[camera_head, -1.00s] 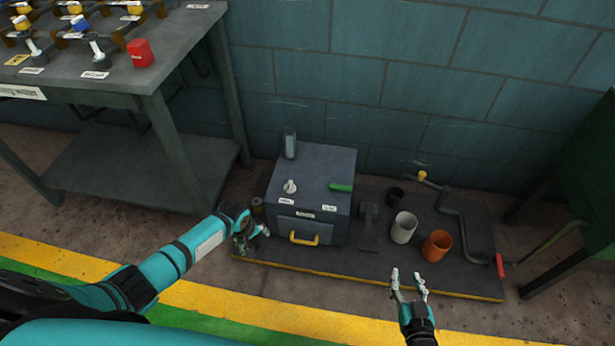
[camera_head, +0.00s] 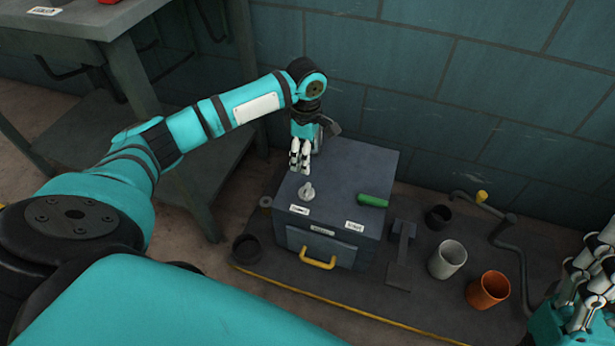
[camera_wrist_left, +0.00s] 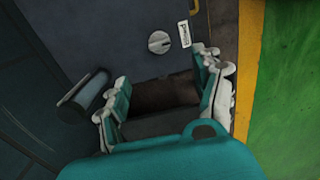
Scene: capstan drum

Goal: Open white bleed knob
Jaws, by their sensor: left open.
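The white bleed knob (camera_head: 307,192) stands on the top of a dark grey box (camera_head: 345,170), near its front left edge and behind a small white label. My left gripper (camera_head: 300,168) points down just behind and above the knob, open and empty. In the left wrist view the knob (camera_wrist_left: 159,42) shows beyond the open fingers (camera_wrist_left: 160,105), apart from them, with its label beside it. My right gripper (camera_head: 594,270) is at the right edge, partly cut off; its jaw opening is unclear.
The box also carries a green handle (camera_head: 372,200) and a yellow drawer handle (camera_head: 318,261). A white cup (camera_head: 447,260), an orange cup (camera_head: 488,290) and a crank (camera_head: 505,235) stand to the right. A workbench (camera_head: 70,25) stands at the left.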

